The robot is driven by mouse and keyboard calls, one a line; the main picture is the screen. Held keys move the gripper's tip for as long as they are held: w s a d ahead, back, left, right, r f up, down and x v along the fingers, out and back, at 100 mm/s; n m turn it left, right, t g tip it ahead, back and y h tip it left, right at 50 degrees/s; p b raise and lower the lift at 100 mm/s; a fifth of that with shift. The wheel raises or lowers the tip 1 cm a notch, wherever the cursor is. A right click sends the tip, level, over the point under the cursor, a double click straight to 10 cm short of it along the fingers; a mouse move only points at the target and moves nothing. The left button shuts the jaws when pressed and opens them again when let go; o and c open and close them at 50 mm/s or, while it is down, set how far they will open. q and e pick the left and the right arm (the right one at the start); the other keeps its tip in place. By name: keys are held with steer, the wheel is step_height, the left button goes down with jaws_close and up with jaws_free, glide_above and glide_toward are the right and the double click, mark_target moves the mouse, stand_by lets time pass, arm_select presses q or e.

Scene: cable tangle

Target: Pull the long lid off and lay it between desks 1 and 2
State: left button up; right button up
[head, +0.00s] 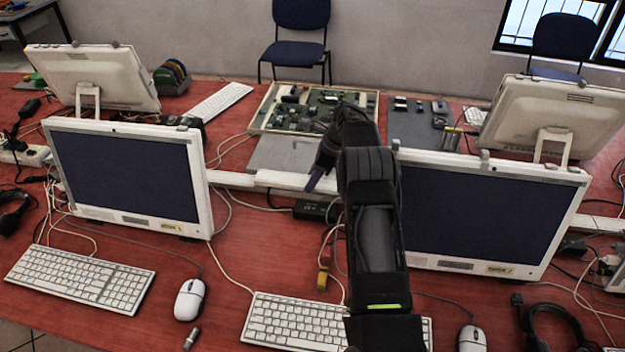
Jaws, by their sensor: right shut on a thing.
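The long lid (272,179) looks like a narrow white strip along the cable channel, running across the middle of the red desks behind the monitors. My right gripper (314,182) reaches down to this strip and is shut on it, between the two front monitors. My right forearm hides part of the strip and of the desk behind it. I cannot tell whether the lid is lifted off its channel. My left gripper is out of view.
Front monitors (128,178) and (485,215) stand on both sides of my arm. A tray of circuit parts (256,122) lies behind the strip. A black adapter (315,210), loose cables, keyboards (82,277) and a mouse (189,299) crowd the desk.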

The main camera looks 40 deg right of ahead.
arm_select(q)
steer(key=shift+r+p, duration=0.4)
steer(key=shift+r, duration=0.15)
arm_select(e)
steer(key=shift+r, duration=0.95)
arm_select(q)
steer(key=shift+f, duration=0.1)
